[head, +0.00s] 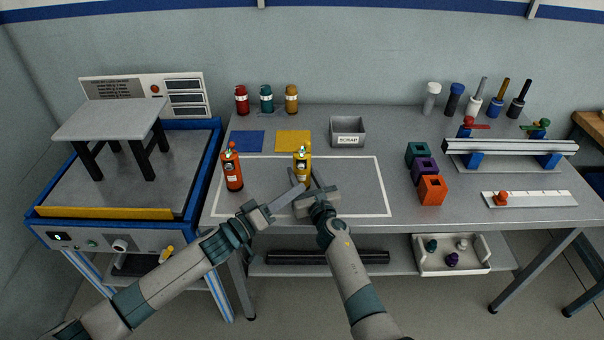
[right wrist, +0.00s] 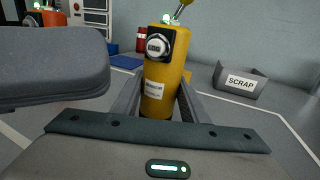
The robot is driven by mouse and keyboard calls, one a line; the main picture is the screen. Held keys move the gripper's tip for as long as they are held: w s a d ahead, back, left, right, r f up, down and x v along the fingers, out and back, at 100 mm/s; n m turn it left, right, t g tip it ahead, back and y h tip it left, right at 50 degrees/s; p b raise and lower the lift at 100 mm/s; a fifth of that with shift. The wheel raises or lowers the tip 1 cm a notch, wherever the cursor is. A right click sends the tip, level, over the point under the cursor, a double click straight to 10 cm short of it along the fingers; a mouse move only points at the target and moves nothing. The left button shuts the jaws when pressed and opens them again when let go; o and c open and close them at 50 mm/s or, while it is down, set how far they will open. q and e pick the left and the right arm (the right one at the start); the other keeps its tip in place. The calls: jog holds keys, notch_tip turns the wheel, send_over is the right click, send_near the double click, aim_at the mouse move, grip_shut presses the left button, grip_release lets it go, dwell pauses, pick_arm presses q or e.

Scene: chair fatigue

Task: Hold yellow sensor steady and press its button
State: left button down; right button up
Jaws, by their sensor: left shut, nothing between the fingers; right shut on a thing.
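The yellow sensor (head: 303,163) is an upright cylinder on the bench, inside the white outline. My right gripper (head: 305,180) is shut on it, one finger on each side. In the right wrist view the sensor (right wrist: 166,88) shows a white label, a green light on top and a white button (right wrist: 159,43) with dark lettering in a black frame. My left gripper (head: 298,187) is shut and empty, just left of and in front of the sensor. A dark grey part of it (right wrist: 55,68) shows at the left of the wrist view, apart from the button in the picture.
An orange-red cylinder (head: 232,170) stands to the left. Blue (head: 246,141) and yellow (head: 293,140) mats and a grey scrap bin (head: 348,132) lie behind. Coloured blocks (head: 431,189) stand to the right. The outlined area right of my right gripper is clear.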

pick_arm(q)
jog(key=shift+s, duration=0.3)
pick_arm(e)
jog(key=o, duration=1.2)
jog(key=shift+s+d, duration=0.15)
jog(key=shift+s+d, duration=0.2)
jog(key=shift+s, duration=0.15)
jog(key=v, duration=1.1)
jog(key=shift+a, duration=0.2)
